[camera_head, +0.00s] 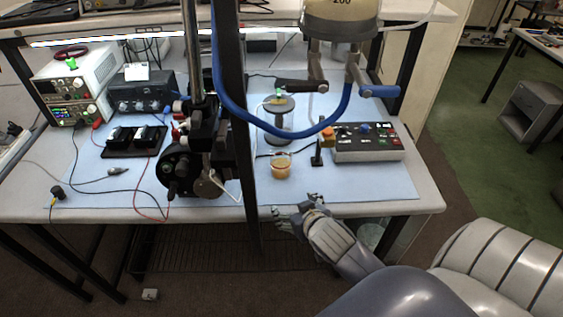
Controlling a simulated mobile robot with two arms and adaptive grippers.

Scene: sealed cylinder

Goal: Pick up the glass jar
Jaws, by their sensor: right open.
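A small glass jar (281,170) with amber contents stands upright on the blue mat (350,184), near the front of the workbench. My right gripper (287,214) is at the bench's front edge, just below the jar in the picture. It is open and empty, and apart from the jar. My left gripper is not in view.
A dark vertical post (240,130) rises just left of the jar. A control box (366,142) is to the right, and a blue hose (250,117) loops above. The mat's front right is clear.

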